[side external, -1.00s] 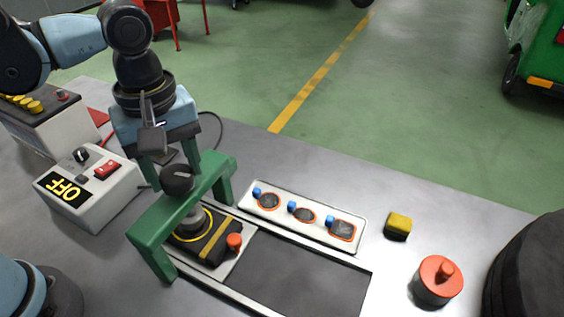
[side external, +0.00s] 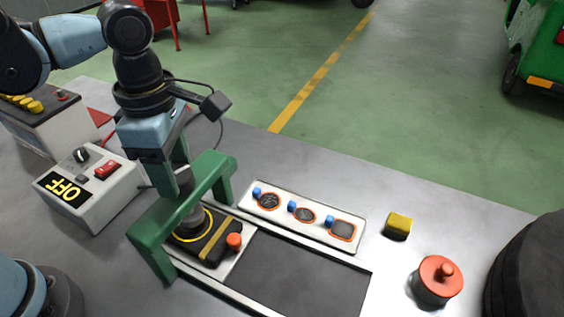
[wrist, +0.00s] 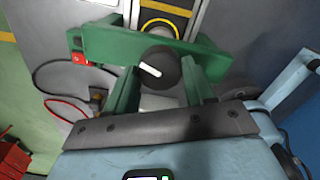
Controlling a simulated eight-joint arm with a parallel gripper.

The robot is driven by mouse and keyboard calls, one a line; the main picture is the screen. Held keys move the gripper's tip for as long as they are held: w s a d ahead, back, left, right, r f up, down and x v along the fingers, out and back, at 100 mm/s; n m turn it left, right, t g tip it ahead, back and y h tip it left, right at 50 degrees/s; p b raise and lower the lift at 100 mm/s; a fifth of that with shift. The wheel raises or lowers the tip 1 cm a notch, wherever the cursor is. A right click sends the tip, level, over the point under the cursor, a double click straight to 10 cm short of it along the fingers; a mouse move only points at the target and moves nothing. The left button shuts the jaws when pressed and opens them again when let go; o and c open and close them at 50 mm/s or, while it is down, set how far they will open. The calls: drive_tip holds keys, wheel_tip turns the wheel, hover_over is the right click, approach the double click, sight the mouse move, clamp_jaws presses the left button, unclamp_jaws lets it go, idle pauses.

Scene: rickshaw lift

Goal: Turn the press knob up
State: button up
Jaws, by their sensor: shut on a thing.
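The press knob is a dark round knob with a white pointer line, on top of a green press frame (side external: 150,230). In the wrist view the knob (wrist: 160,68) sits between my two green fingers, its pointer slanting. My gripper (side external: 180,178) points down over the press and is shut on the knob; it also shows in the wrist view (wrist: 162,80). In the side view a finger and the wrist hide most of the knob. Below the frame, the press ram stands over a black block (side external: 209,244) with a yellow band and an orange button.
A grey box marked OFF (side external: 90,190), with a red switch, stands left of the press. A white panel (side external: 285,220) with several blue pieces lies to the right. Further right are a yellow block (side external: 398,226) and a red-topped cylinder (side external: 438,282).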

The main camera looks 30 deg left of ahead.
sight(175, 173)
drive_tip(key=shift+f+n, duration=0.1)
drive_tip(key=shift+n, duration=2.1)
drive_tip(key=o, duration=1)
drive_tip(key=shift+o, duration=0.2)
wheel_tip(175, 173, up, 12)
drive_tip(key=w+a+f+m+t, duration=0.1)
drive_tip(key=a+f+m+t, duration=0.2)
drive_tip(key=m, duration=1)
drive_tip(key=w+a+f+m+t, duration=0.2)
drive_tip(key=a+f+m+t, duration=0.2)
drive_tip(key=a+f+m, duration=0.6)
drive_tip(key=a+m, duration=0.1)
drive_tip(key=m, duration=0.3)
drive_tip(key=shift+f, duration=0.3)
